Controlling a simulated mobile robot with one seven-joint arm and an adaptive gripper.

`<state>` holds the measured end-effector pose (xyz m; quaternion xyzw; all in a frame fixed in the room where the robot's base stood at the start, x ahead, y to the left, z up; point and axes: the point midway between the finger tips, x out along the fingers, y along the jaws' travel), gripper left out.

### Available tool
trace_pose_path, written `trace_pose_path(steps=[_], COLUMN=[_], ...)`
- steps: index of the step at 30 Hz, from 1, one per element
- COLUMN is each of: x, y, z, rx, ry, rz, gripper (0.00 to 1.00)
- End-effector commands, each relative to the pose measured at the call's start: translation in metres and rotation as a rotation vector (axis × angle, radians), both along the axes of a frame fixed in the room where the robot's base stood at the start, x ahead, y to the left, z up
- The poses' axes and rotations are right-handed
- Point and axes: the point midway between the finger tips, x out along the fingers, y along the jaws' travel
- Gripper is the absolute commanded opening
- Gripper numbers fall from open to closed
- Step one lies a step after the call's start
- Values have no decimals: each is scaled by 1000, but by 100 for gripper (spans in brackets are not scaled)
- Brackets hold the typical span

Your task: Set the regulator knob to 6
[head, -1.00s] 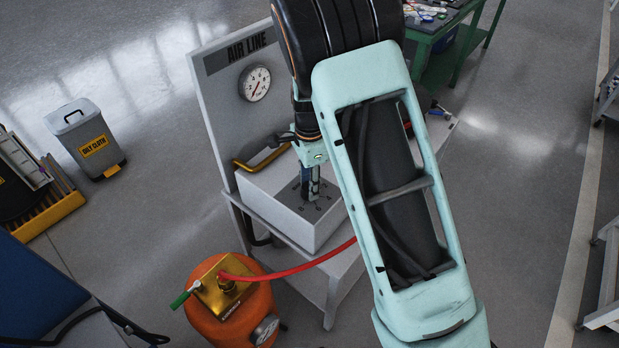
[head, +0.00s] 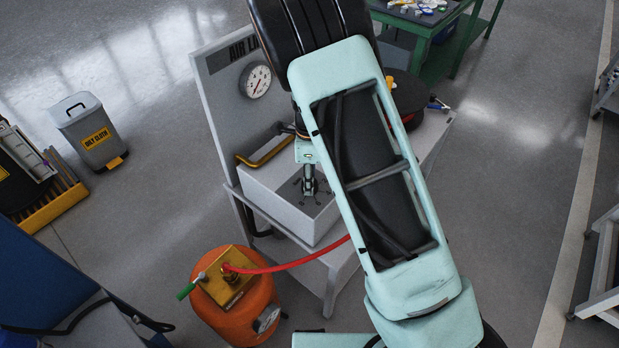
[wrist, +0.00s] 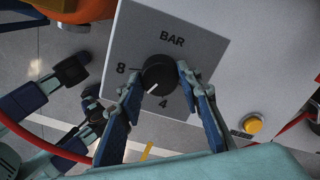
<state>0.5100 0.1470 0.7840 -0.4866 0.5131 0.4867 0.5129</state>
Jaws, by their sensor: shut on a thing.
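The black round regulator knob (wrist: 159,74) sits on a grey panel marked BAR (wrist: 172,41) in the wrist view. The 8 (wrist: 122,69) is to its left and the 4 (wrist: 163,104) is below it. The knob's white mark points down and left, between 4 and 8. No 6 is visible; my left finger covers part of that stretch. My gripper (wrist: 157,80) is shut on the knob, one finger on each side. In the head view my gripper (head: 309,192) reaches down to the top of the white regulator box (head: 283,207).
A round gauge (head: 256,80) is on the AIR LINE board behind the box. A red hose (head: 300,257) runs to an orange tank (head: 237,311) in front. A yellow button (wrist: 253,124) is right of the panel.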

Motion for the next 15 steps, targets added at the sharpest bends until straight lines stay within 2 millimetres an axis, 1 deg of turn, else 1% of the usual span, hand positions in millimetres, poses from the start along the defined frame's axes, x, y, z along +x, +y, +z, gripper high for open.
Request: trace_pose_path(steps=[8, 9, 13, 15], x=[1, 1, 1, 1], y=[-1, -1, -1, 0], z=[1, 1, 0, 0], rx=[-1, -1, 0, 0], ry=[-3, -3, -2, -2], rz=[0, 0, 0, 0], gripper=[8, 37, 50, 50])
